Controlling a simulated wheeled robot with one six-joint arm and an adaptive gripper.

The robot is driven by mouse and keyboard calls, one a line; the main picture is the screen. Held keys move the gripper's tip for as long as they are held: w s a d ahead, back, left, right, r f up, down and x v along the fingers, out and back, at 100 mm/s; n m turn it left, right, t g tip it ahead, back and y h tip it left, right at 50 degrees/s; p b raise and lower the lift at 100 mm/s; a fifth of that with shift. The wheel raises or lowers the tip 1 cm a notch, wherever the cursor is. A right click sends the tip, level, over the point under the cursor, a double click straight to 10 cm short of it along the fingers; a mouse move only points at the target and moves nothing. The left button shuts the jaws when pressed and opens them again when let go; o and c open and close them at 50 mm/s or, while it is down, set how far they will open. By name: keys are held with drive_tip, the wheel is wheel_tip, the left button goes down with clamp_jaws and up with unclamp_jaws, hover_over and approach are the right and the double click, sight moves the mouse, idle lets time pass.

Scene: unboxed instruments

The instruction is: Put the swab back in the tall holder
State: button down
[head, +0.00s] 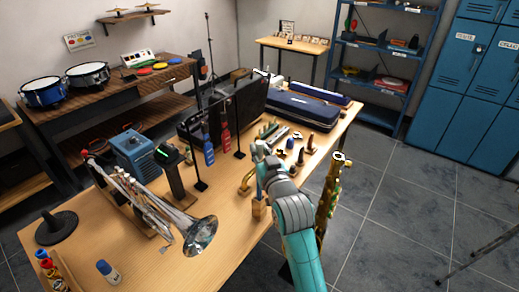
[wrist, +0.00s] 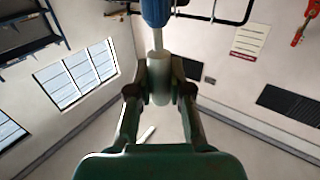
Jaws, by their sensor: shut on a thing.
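My gripper (wrist: 160,82) is shut on the swab's pale handle (wrist: 160,65). From the handle a thin light rod runs to the swab's blue part (wrist: 156,12), cut off by the top edge of the wrist view. In the head view my gripper (head: 260,152) is above the near right part of the table, and the swab is mostly hidden or too small to make out. A small upright wooden block (head: 258,209) stands below my gripper and looks like the holder. Whether the swab's lower end is above it or inside it, I cannot tell.
A trumpet (head: 155,205) lies to the left, its bell (head: 200,236) toward the table front. Red (head: 225,132) and blue (head: 209,150) items are at a black rack behind. A brass saxophone (head: 327,195) stands at right. Instrument pieces and a dark case (head: 300,110) lie beyond.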

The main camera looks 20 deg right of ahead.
drive_tip(key=shift+f, duration=1.2)
idle(0.6)
idle(0.4)
drive_tip(key=c, duration=1)
unclamp_jaws()
drive_tip(key=s, duration=1.2)
